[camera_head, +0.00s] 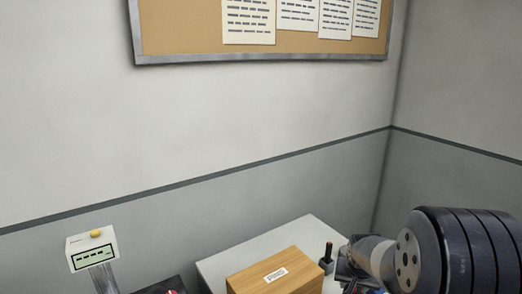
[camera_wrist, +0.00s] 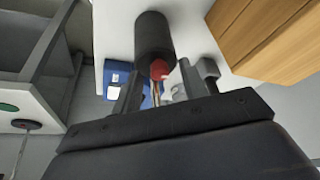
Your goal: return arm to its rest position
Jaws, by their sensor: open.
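My gripper (camera_wrist: 170,82) is in the lower middle of the wrist view, with its two dark fingers apart. A black cylinder (camera_wrist: 153,38) with a red part (camera_wrist: 160,69) at its near end shows just beyond and between the fingers; I cannot tell whether they touch it. In the head view my arm comes in from the right edge. Its gripper end is low in the picture, right of a cardboard box (camera_head: 274,274), and mostly hidden or cut off.
A display with a yellow button (camera_head: 92,251) stands left. A blue item (camera_wrist: 121,71) and grey frame (camera_wrist: 42,62) show in the wrist view. Walls stand behind and right.

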